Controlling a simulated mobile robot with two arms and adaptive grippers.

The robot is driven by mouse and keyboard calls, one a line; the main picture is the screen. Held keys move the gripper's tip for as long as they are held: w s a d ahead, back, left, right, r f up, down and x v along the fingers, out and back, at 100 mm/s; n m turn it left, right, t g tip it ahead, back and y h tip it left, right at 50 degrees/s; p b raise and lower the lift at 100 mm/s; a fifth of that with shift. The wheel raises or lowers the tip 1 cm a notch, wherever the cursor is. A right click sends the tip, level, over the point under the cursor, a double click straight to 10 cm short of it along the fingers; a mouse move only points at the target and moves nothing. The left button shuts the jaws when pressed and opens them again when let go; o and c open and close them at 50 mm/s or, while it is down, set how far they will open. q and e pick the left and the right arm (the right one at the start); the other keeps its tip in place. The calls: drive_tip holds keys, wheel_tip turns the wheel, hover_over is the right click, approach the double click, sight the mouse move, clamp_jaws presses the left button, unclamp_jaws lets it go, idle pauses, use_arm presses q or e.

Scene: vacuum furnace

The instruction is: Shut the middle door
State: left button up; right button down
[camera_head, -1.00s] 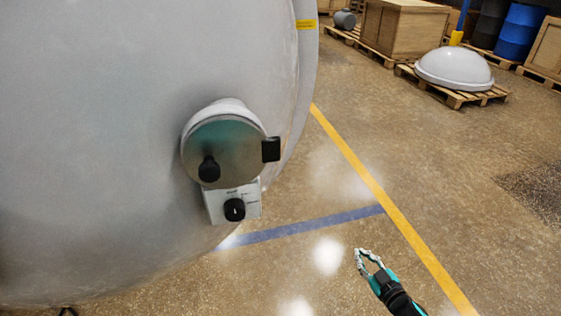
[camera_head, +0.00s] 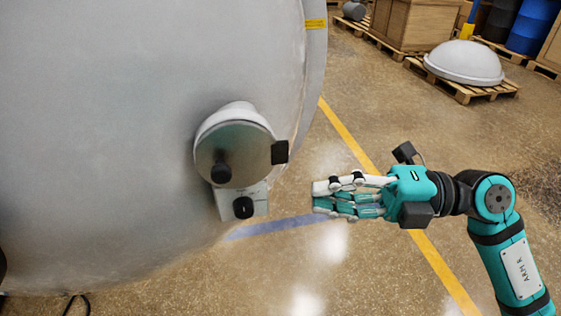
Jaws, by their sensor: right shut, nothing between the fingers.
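A large grey rounded furnace body (camera_head: 100,120) fills the left of the head view. On it sits a small round metallic door (camera_head: 242,145) with a black knob (camera_head: 221,172) at its lower left and a black block (camera_head: 280,152) at its right edge. The door looks flush against its short collar, but I cannot tell whether it is latched. My right gripper (camera_head: 318,196) is shut and empty, to the right of and slightly below the door, apart from it and pointing left. My left gripper is not in view.
A small box with a black dial (camera_head: 243,208) is mounted just below the door. A yellow floor line (camera_head: 345,135) and a blue line (camera_head: 262,228) cross the floor. Pallets with a white dome (camera_head: 464,60) and a wooden crate (camera_head: 408,24) stand far back right.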

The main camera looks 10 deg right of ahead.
drive_tip(key=w+a+p, duration=0.3)
drive_tip(key=w+a, duration=0.2)
drive_tip(key=shift+w+a, duration=0.2)
drive_tip(key=shift+a, duration=0.2)
